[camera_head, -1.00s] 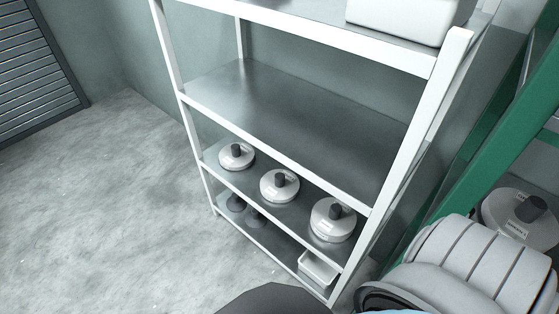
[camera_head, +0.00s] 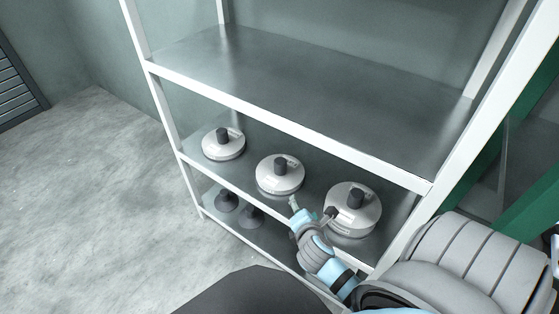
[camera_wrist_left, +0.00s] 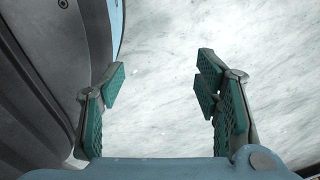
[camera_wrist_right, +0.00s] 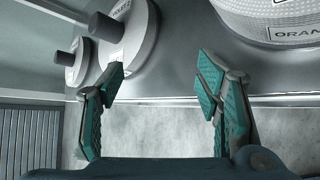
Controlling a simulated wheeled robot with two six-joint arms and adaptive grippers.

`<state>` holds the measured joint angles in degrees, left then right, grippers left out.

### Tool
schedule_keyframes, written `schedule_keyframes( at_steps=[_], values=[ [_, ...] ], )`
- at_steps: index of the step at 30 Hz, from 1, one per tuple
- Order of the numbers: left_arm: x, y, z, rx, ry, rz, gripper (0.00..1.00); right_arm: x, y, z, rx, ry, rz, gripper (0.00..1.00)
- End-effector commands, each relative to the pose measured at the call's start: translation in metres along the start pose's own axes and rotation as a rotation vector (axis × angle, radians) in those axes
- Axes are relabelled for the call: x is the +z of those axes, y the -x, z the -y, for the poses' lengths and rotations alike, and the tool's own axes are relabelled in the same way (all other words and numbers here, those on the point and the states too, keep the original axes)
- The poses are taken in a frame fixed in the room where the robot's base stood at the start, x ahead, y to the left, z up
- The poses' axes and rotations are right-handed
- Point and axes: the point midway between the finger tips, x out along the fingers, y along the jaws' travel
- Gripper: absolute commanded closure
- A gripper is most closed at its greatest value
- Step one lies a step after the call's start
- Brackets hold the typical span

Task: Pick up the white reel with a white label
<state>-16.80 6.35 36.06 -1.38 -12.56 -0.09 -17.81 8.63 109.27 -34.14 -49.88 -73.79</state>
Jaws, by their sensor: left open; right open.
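Three white reels with dark hubs stand in a row on the shelf: a left reel (camera_head: 222,149), a middle reel (camera_head: 283,181) and a right reel (camera_head: 367,217). Each seems to carry a pale label; which one matches the task cannot be told. In the right wrist view the nearest reel (camera_wrist_right: 260,12) has a white label starting "ORAN", and the middle reel (camera_wrist_right: 140,45) has a partly legible label. My right gripper (camera_head: 312,208) is open and empty at the shelf's front, between the middle and right reels. My left gripper (camera_wrist_left: 158,85) is open and empty above the floor.
The shelf's white front rail (camera_head: 240,192) runs below the reels, and another shelf board (camera_head: 300,85) lies above them. Dark objects (camera_head: 250,216) stand on the level below. A green frame (camera_head: 535,185) is at the right. Open floor (camera_head: 110,200) lies left.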

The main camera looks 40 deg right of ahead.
Motion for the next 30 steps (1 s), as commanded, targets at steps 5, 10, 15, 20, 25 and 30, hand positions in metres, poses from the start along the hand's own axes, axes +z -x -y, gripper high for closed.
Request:
schedule_keyframes(
  at_steps=[5,10,15,20,25,30],
  values=[
    [-0.002,-0.002,0.0,0.0,0.0,-0.004,0.42,0.011,-0.024,-0.051,0.172,0.643,0.141,0.41],
    [-0.001,-0.008,-0.001,0.0,-0.001,-0.004,0.42,0.007,-0.042,-0.074,0.233,0.953,0.214,0.41],
    [-0.001,-0.032,-0.001,-0.005,-0.003,-0.006,0.42,0.009,-0.086,-0.085,0.236,0.966,0.219,0.41],
    [-0.045,-0.04,-0.008,0.007,0.034,-0.085,0.42,0.012,-0.117,-0.095,0.234,0.963,0.216,0.41],
    [-0.064,-0.047,-0.016,0.02,0.058,-0.121,0.42,0.013,-0.137,-0.1,0.235,0.96,0.216,0.41],
    [-0.096,-0.055,-0.029,0.044,0.099,-0.178,0.42,0.015,-0.166,-0.108,0.235,0.96,0.214,0.41]
  ],
)
